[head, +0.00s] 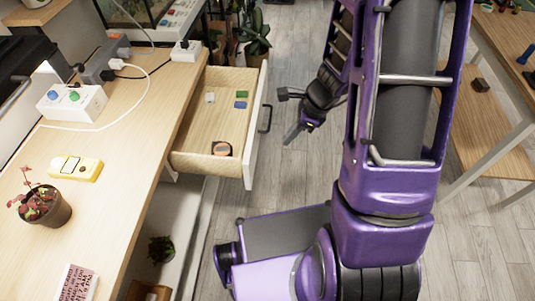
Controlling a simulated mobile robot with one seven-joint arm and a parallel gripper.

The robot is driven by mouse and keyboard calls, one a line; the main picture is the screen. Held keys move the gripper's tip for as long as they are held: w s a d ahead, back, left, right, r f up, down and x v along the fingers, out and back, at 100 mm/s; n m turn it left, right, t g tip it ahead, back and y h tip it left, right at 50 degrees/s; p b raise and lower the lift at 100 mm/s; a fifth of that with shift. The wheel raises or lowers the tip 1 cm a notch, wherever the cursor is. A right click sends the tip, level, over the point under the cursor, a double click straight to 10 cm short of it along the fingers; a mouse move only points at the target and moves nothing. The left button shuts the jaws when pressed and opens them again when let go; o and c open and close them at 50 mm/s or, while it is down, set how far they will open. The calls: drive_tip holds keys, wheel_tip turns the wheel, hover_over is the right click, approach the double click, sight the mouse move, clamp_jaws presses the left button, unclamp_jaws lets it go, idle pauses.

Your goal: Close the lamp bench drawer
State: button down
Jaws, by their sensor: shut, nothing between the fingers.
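The lamp bench drawer (205,157) is pulled well out from under the wooden bench top (141,130). Its white front (256,125) faces right and carries a dark bar handle (266,118). Inside lie a small white piece (210,97), a green piece (241,94), a blue piece (240,105) and a round dark and orange item (222,149). My gripper (291,134) is to the right of the drawer front, near the handle, and appears apart from it. Its dark fingers are shut and empty.
Potted plants (256,35) stand behind the drawer. The bench holds a white switch box (72,103), a yellow switch (75,169), cables and a small potted plant (42,207). Another wooden table (505,60) is at the right. Grey floor (285,165) lies clear beside the drawer.

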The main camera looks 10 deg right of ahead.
drive_tip(key=w+a+f+b, duration=0.2)
drive_tip(key=a+f+b, duration=0.1)
drive_tip(key=a+f, duration=0.4)
drive_tip(key=shift+d+x, duration=0.25)
drive_tip(key=shift+x, duration=0.85)
drive_tip(key=shift+w+f, duration=0.1)
